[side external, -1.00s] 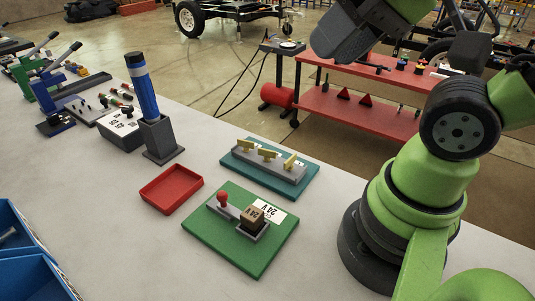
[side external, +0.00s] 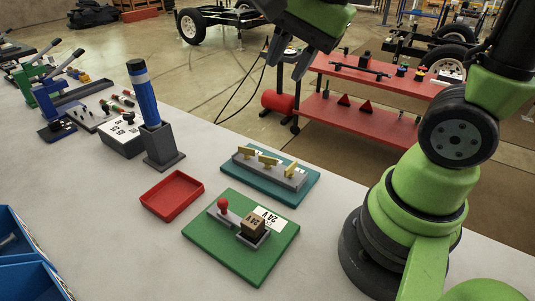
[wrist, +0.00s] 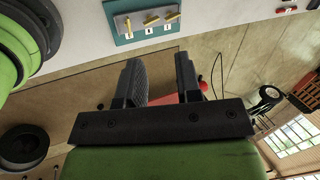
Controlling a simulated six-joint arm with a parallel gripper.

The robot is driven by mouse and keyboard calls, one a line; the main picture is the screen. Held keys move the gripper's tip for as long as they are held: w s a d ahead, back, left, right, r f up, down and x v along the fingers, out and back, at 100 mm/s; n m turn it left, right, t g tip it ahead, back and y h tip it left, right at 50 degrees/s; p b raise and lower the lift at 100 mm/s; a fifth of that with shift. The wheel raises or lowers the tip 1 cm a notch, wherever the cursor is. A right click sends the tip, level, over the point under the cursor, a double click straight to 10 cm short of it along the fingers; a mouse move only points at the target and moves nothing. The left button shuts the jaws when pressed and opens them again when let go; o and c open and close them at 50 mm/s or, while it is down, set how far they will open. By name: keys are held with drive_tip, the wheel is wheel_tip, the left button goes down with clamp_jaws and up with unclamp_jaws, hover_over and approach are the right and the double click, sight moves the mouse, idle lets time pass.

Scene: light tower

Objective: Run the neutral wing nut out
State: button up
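Three brass-yellow wing nuts sit in a row on a grey block on a teal board (side external: 300,195): a left one (side external: 246,152), a middle one (side external: 268,160) and a right one (side external: 290,168). The wrist view shows the board (wrist: 113,10) at the top, with small white labels too small to read, so I cannot tell which nut is neutral. My gripper (side external: 288,60) is high above and behind the board, apart from the nuts. Its two dark fingers (wrist: 161,78) are spread, with nothing between them.
A green board (side external: 215,250) with a red knob and a brown 24 V block lies in front of the teal board. A red tray (side external: 172,192) is to its left. A grey holder (side external: 163,158) with a tall blue cylinder stands behind the tray. A red cart (side external: 370,115) is beyond the table.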

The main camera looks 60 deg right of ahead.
drive_tip(key=w+d+f+m+g, duration=0.3)
drive_tip(key=w+f+m, duration=0.2)
drive_tip(key=f+m, duration=0.3)
drive_tip(key=m+g, duration=0.1)
drive_tip(key=m, duration=0.8)
approach(268, 157)
drive_tip(key=shift+h, duration=0.4)
drive_tip(key=f, duration=0.9)
drive_tip(key=shift+w+a+f, duration=0.15)
drive_tip(key=shift+w+a, duration=0.05)
drive_tip(key=shift+a, duration=0.15)
drive_tip(key=shift+c, duration=0.2)
clamp_jaws()
